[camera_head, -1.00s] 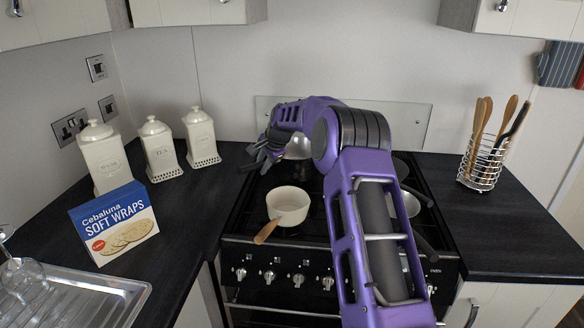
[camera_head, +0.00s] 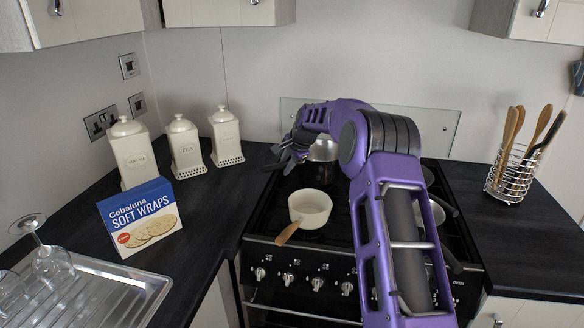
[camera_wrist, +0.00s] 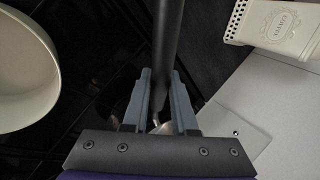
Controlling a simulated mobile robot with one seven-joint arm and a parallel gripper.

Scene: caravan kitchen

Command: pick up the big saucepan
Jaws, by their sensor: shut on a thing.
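A shiny steel saucepan (camera_head: 323,150) is at the back left of the hob, mostly hidden behind my arm. My gripper (camera_head: 284,158) is at its left side. In the wrist view my gripper (camera_wrist: 160,92) is shut on a long dark handle (camera_wrist: 168,35), which runs up the picture between the fingers. A sliver of shiny metal shows below the fingers. Whether the steel pan touches the hob is hidden. A smaller cream pan (camera_head: 310,208) with a wooden handle sits at the front left of the hob, apart from my gripper.
More pans (camera_head: 437,212) stand on the hob's right side, partly behind my arm. Canisters (camera_head: 186,147) stand on the left worktop, with a soft wraps box (camera_head: 140,220) before them. Glasses (camera_head: 50,262) are by the sink. A utensil rack (camera_head: 512,172) stands at the right.

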